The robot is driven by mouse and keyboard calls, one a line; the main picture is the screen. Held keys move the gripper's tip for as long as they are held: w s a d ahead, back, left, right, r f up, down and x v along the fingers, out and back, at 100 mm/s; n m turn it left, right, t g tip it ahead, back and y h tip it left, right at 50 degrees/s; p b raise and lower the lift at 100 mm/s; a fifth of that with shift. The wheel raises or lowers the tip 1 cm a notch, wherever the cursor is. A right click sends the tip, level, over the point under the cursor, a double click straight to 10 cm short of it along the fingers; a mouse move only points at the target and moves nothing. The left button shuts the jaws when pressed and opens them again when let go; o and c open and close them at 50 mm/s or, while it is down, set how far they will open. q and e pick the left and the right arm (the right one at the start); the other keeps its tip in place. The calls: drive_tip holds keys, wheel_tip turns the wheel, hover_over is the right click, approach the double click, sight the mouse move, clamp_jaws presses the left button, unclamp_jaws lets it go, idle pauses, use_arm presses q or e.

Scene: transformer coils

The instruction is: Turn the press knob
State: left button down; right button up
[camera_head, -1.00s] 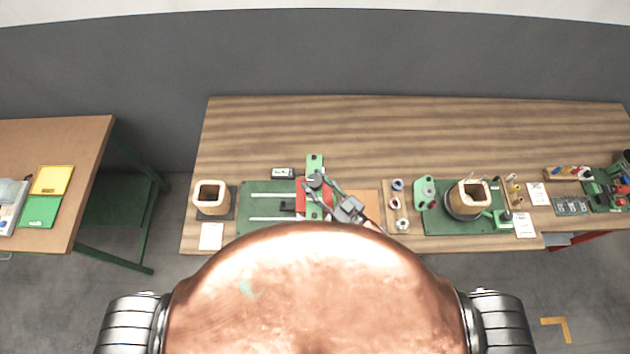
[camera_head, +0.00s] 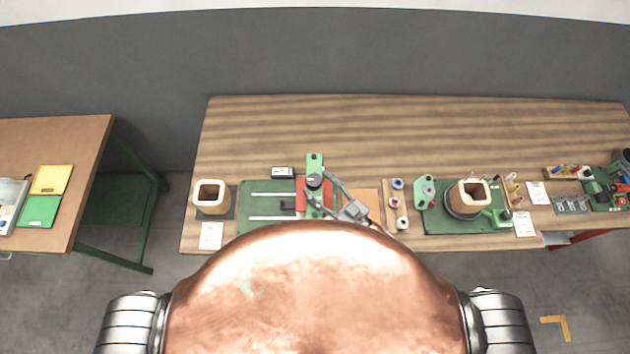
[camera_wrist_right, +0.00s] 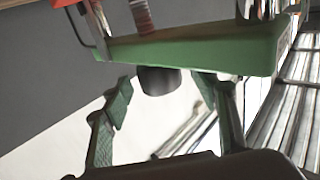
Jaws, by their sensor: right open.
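The press stands on a green base plate (camera_head: 262,190) left of the middle of the bench, with a red block and a green crossbar (camera_head: 314,160). Its dark round knob (camera_head: 314,181) is on the crossbar. My right gripper (camera_head: 318,183) reaches in from the lower right with its fingers about the knob. In the right wrist view, the black knob (camera_wrist_right: 159,80) sits below the green bar (camera_wrist_right: 190,48), between the fingers of my open right gripper (camera_wrist_right: 163,92). Gaps show on both sides of it. My left gripper is out of view.
A wooden coil former (camera_head: 211,197) stands left of the press. Small spools (camera_head: 402,223) and a green winding stand (camera_head: 433,222) with another coil former (camera_head: 470,194) are to the right. The back of the bench (camera_head: 400,130) is clear.

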drive_tip(key=v, duration=1)
drive_tip(key=shift+s, duration=0.1)
